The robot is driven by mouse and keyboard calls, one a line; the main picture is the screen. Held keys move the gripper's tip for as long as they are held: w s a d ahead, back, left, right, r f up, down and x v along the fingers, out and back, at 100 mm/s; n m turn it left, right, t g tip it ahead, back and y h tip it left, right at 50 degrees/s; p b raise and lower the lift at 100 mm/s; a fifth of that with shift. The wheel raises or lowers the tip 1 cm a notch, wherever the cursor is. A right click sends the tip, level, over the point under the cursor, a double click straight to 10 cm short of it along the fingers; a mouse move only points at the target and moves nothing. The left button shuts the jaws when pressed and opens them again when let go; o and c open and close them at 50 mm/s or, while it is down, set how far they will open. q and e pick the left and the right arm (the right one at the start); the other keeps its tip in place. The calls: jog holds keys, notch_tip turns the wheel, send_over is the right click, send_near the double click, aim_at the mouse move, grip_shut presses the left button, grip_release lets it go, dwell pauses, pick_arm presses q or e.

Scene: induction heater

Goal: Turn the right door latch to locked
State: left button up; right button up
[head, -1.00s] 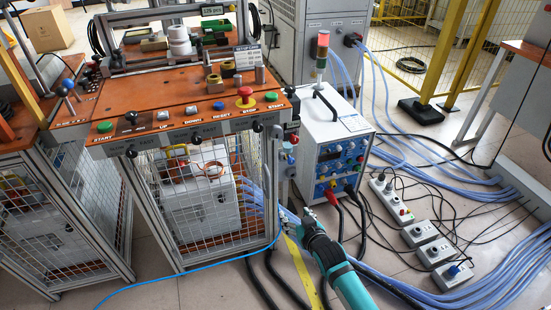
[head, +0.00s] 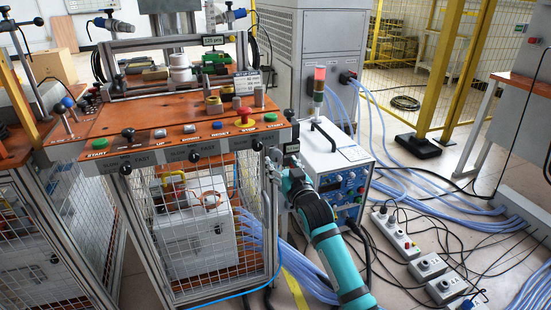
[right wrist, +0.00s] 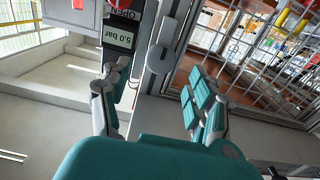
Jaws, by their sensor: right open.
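The right door latch (right wrist: 162,45) is a grey handle on the metal door post in the right wrist view. It lies lengthwise along the post. My right gripper (right wrist: 155,92) is open, with one finger on each side of the picture. The latch shows ahead, between the fingertips, and I see no clear contact. In the head view my right gripper (head: 277,168) is at the front right corner post of the machine. The latch is hard to make out there behind the gripper. My left gripper is not in view.
A mesh door (head: 202,250) fills the machine's front below the orange button panel (head: 185,140). A pressure display (right wrist: 118,38) sits close to one finger. A white power unit (head: 335,160) stands just right of my arm. Cables and socket boxes (head: 395,235) cover the floor at right.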

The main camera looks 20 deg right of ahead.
aim_at(276, 155)
jog(key=w+b, duration=0.1)
jog(key=w, duration=0.3)
jog(key=shift+w+a, duration=0.1)
jog(key=shift+w, duration=0.2)
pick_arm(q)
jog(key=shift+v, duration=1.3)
pick_arm(e)
jog(key=shift+w, duration=0.7)
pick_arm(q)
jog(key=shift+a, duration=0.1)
pick_arm(e)
jog(key=shift+c, duration=0.3)
jog(key=c, duration=1.1)
